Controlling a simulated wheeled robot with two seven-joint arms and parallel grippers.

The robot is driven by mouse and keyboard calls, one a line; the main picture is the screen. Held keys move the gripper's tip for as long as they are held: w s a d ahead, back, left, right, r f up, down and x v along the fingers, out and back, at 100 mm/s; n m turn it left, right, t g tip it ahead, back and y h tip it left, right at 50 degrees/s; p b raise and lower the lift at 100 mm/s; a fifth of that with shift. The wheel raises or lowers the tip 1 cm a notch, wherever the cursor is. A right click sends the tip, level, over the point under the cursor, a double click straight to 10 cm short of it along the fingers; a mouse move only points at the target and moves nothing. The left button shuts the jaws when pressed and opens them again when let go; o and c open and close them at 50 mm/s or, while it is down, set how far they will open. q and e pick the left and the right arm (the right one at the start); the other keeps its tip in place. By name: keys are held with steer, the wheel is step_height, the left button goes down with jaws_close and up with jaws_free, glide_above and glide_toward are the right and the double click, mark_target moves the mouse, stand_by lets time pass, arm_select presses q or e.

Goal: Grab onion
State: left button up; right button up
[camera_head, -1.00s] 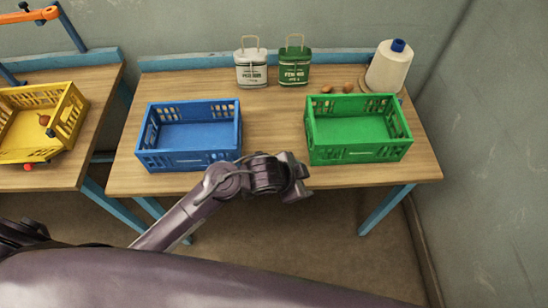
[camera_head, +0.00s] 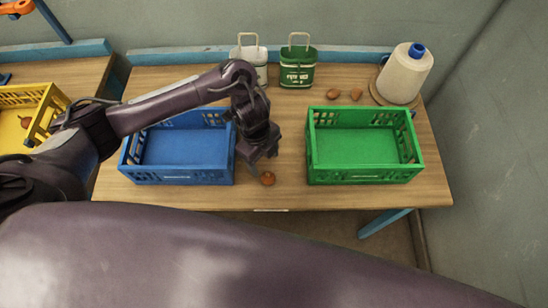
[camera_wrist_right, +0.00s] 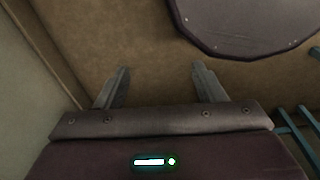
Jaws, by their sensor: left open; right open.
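A small brown onion (camera_head: 267,178) lies on the wooden table near its front edge, between the blue and green crates. My left gripper (camera_head: 258,162) reaches down just above and to the left of it, open and with nothing visible between its fingers. Two more brown, onion-like things (camera_head: 333,94) and (camera_head: 356,94) lie behind the green crate. Another reddish-brown one (camera_head: 25,122) is in the yellow crate (camera_head: 42,122). My right gripper (camera_wrist_right: 160,75) is open and empty over brown floor in the right wrist view.
An empty blue crate (camera_head: 175,178) stands left of the onion and an empty green crate (camera_head: 365,176) right of it.

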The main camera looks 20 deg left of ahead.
mark_target(267, 174)
arm_select(q)
steer(key=shift+s+f, duration=0.1)
steer(key=shift+f, duration=0.3)
steer(key=f, duration=0.1)
steer(key=s+f+b, duration=0.1)
steer(key=d+f, duration=0.1)
steer(key=shift+s+f, duration=0.2)
steer(key=shift+s, duration=0.2)
steer(key=shift+w+d+f, duration=0.1)
steer(key=shift+w+f, duration=0.05)
steer(key=shift+f, duration=0.4)
steer(key=shift+w+d+f, duration=0.1)
steer(key=shift+w+f, duration=0.05)
steer(key=shift+f, duration=0.4)
steer(key=shift+s+f, duration=0.1)
steer(key=shift+f, duration=0.2)
steer(key=c, duration=0.8)
steer(key=shift+c, duration=1.2)
arm_select(e)
steer(key=s, duration=0.1)
steer(key=s+f, duration=0.1)
steer(key=s, duration=0.2)
steer(key=shift+d+f, duration=0.15)
steer(key=shift+f, duration=0.1)
